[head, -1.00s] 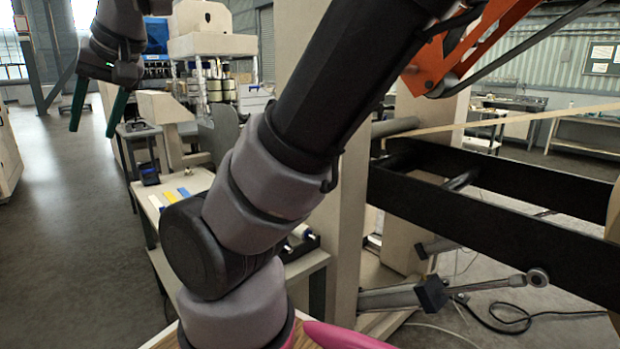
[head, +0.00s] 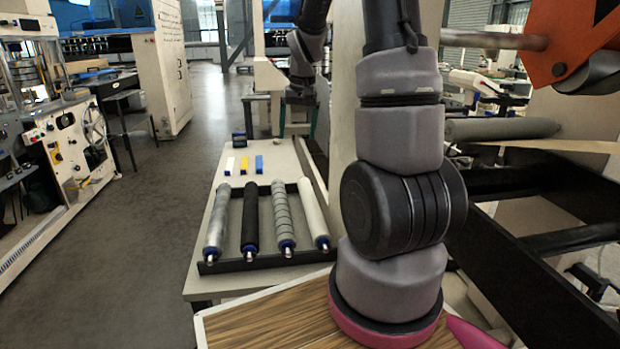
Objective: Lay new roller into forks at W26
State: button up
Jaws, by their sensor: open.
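My gripper (head: 298,118) hangs beyond the far end of the roller bench, its two green fingers pointing down and apart with nothing seen between them. Several rollers lie side by side in a black rack (head: 262,262): a shiny silver one (head: 219,218), a black one (head: 250,216), a grey banded one (head: 283,214) and a white one (head: 312,211). Their near ends have blue caps. A grey roller (head: 500,129) sits in the machine at right, partly behind my arm. No W26 label is readable, and I cannot tell which part is its forks.
The bench (head: 205,262) also carries yellow (head: 244,166), white (head: 229,166) and blue (head: 259,165) pieces and a small dark device (head: 239,140). Black frame rails (head: 535,285) and an orange bracket (head: 575,40) stand at right. Open floor (head: 160,235) lies left of the bench.

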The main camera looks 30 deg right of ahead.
aim_at(312, 201)
jog(key=w+d+f, duration=0.1)
jog(key=d+f, duration=0.1)
jog(key=f, duration=0.4)
jog(key=w+d+f+g, duration=0.1)
jog(key=d+f, duration=0.1)
jog(key=f, duration=0.4)
jog(key=w+d+f+g, duration=0.1)
jog(key=w+d+f, duration=0.1)
jog(key=f, duration=0.3)
jog(key=shift+d+f+n, duration=0.3)
jog(key=shift+f, duration=6.05)
grip_shut()
